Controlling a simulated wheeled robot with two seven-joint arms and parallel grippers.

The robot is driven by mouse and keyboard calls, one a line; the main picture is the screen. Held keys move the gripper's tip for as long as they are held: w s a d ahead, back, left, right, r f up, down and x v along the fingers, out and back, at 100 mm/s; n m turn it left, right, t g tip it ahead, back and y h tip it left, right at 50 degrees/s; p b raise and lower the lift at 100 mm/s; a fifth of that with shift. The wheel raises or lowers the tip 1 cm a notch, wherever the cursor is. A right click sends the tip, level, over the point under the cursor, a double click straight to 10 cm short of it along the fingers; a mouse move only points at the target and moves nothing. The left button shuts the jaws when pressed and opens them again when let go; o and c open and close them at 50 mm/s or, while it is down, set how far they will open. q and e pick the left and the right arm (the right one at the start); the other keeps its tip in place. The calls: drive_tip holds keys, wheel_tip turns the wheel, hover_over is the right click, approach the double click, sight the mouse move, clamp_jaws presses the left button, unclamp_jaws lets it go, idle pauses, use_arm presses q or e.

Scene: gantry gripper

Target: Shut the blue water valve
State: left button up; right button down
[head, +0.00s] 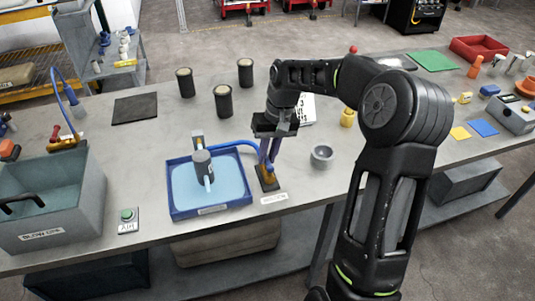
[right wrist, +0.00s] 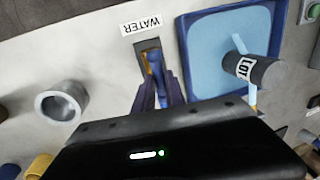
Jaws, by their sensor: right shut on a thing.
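The blue water valve (right wrist: 155,66) stands on a small dark base plate beside the "WATER" label (right wrist: 141,25). In the head view its base (head: 267,184) shows at the table's front part, just right of the blue tray. My right gripper (head: 268,162) reaches down onto the valve from above. In the right wrist view its two dark fingers (right wrist: 158,88) are on either side of the blue handle, shut on it. The fingers hide part of the valve in the head view, so the handle's exact angle is hard to tell. My left gripper is not in view.
A blue tray (head: 176,206) with a grey cylinder (head: 202,164) stands close left of the valve; a blue hose (head: 235,144) arches between them. A small grey cup (head: 321,156) stands to the right. Several black canisters (head: 223,102) stand behind. A grey bin (head: 85,215) is far left.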

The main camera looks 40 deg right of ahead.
drive_tip(key=shift+m, duration=0.4)
drive_tip(key=m+b, duration=0.1)
drive_tip(key=m, duration=0.1)
drive_tip(key=shift+m+t+b, duration=0.3)
drive_tip(key=shift+b, duration=0.1)
drive_tip(key=m+b, duration=0.1)
drive_tip(key=m, duration=0.3)
drive_tip(key=shift+s+h, duration=0.15)
drive_tip(key=shift+h, duration=0.25)
drive_tip(key=m+t+h+b, duration=0.1)
drive_tip(key=m, duration=0.4)
drive_tip(key=shift+s+m+b, duration=0.15)
drive_tip(key=shift+m+b, duration=0.2)
drive_tip(key=shift+m, duration=0.05)
drive_tip(key=m+h+b, duration=0.1)
drive_tip(key=m, duration=0.3)
drive_tip(key=shift+s+a+m, duration=0.1)
drive_tip(key=shift+m, duration=0.3)
drive_tip(key=c, duration=1.4)
unclamp_jaws()
